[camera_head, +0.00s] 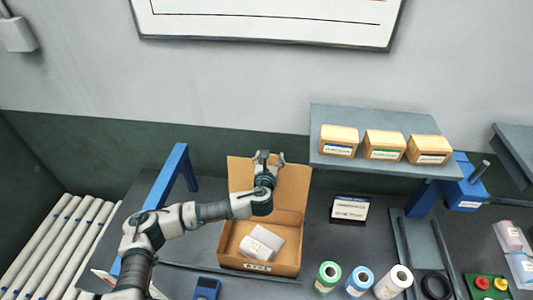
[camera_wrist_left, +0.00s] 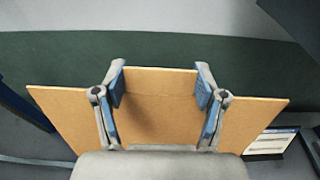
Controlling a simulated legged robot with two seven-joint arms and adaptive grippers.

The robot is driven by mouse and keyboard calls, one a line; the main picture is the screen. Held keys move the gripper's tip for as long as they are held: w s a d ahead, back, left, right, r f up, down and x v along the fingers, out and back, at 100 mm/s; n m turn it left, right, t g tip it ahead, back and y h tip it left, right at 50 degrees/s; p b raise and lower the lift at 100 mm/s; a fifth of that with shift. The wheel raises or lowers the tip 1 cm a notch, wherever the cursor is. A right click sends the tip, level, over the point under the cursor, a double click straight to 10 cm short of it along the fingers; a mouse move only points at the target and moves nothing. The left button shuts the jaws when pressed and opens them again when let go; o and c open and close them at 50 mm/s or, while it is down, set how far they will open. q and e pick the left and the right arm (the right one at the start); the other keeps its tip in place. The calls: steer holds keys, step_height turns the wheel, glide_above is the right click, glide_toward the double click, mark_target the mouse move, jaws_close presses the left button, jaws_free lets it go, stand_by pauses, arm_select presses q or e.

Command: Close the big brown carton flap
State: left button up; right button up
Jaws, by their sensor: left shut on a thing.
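The brown carton (camera_head: 234,261) stands open on the dark workbench. Its big flap (camera_head: 292,185) stands up at the back side. In the left wrist view the flap (camera_wrist_left: 250,115) fills the middle as a wide brown panel. A pale wrapped item (camera_head: 261,243) lies inside the carton. My left gripper (camera_head: 268,157) reaches over the carton to the upper edge of the flap. In the left wrist view my left gripper (camera_wrist_left: 160,80) has its blue-padded fingers spread across the flap, shut on it. My right gripper is not in view.
A shelf (camera_head: 390,165) with three small boxes (camera_head: 384,145) hangs to the right behind the carton. Green, blue and white rolls (camera_head: 358,282) stand to the right. A blue frame (camera_head: 175,170) is at the left, beside a roller conveyor (camera_head: 50,245). A small sign (camera_head: 350,208) stands right of the flap.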

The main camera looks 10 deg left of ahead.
arm_select(q)
steer(key=s, duration=0.1)
steer(key=s+d+t, duration=0.1)
steer(key=s, duration=0.1)
steer(key=shift+s+d, duration=0.2)
steer(key=shift+s, duration=0.1)
steer(key=shift+t, duration=0.3)
steer(key=shift+s+a+f+p, duration=0.15)
steer(key=shift+s+p, duration=0.3)
steer(key=shift+s, duration=1.2)
steer(key=shift+s+a+f+p, duration=0.1)
steer(key=shift+s+a+p, duration=0.25)
steer(key=shift+s, duration=1.25)
steer(key=o, duration=1.5)
steer(key=shift+d, duration=0.1)
steer(key=shift+o, duration=1.1)
steer(key=shift+w+r, duration=0.1)
steer(key=shift+w, duration=0.05)
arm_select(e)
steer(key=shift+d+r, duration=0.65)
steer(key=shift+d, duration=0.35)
arm_select(q)
steer(key=s, duration=0.7)
steer(key=shift+s, duration=0.2)
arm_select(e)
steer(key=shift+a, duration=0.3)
